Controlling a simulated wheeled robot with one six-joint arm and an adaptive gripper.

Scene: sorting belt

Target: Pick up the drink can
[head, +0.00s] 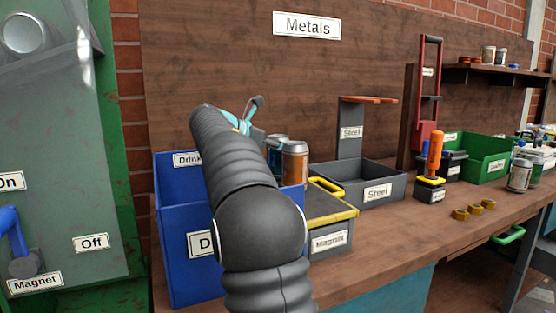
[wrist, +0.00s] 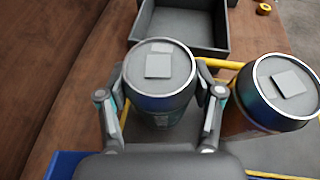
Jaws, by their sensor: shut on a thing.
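A drink can with a grey top and bluish sides (wrist: 158,80) is between the two fingers of my gripper (wrist: 162,98) in the wrist view. The fingers are shut on it from both sides. In the head view a bluish can (head: 274,150) shows partly behind an orange-brown can (head: 295,162). A second can (wrist: 285,92) stands close to the right of the held one in the wrist view. My arm hides most of the gripper in the head view. The base of the held can is hidden, so I cannot tell whether it touches a surface.
A blue bin labelled "Drink..." (head: 180,225) is partly behind my arm. A yellow-edged "Magnet" box (head: 335,222) and a grey "Steel" bin (head: 385,185) stand to its right. A wooden back wall (head: 330,70) rises behind. The bench front right (head: 420,240) is clear.

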